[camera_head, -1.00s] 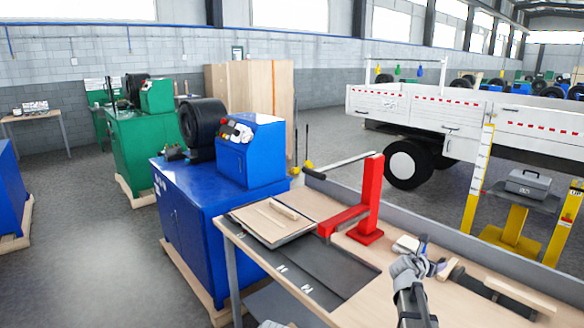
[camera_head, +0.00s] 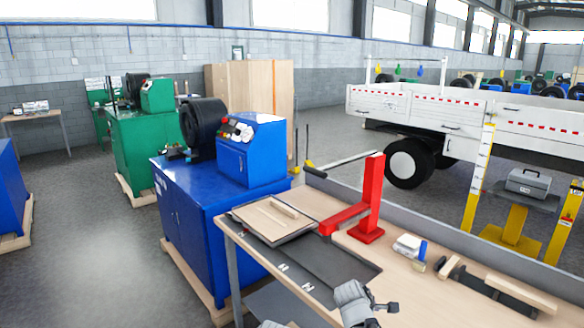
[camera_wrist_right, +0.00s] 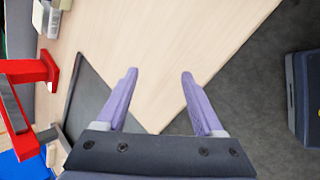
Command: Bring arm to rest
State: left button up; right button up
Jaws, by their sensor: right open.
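My right gripper (camera_wrist_right: 158,88) is open and empty in the right wrist view, its two fingers apart above the corner of a wooden workbench (camera_wrist_right: 170,50). In the head view, part of my right arm and gripper (camera_head: 378,312) shows low at the bottom right of centre, near the workbench's front edge. My left gripper does not show in the head view.
A red stand (camera_head: 370,200) rises from the bench. A small white and blue item (camera_head: 409,247) and wooden pieces (camera_head: 520,294) lie at its right. A board (camera_head: 272,222) lies left. A blue machine (camera_head: 215,215) stands beyond.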

jog(key=s+a+f+m+g+y, duration=0.2)
jog(key=s+a+m, duration=0.2)
jog(key=s+a, duration=0.4)
jog(key=s+a+f+m+g+y, duration=0.2)
jog(key=s+a+m, duration=0.3)
jog(key=s+a, duration=0.4)
jog(key=s+g, duration=0.1)
jog(key=s, duration=0.2)
jog(key=shift+s+f+m, duration=0.25)
jog(key=shift+m, duration=0.05)
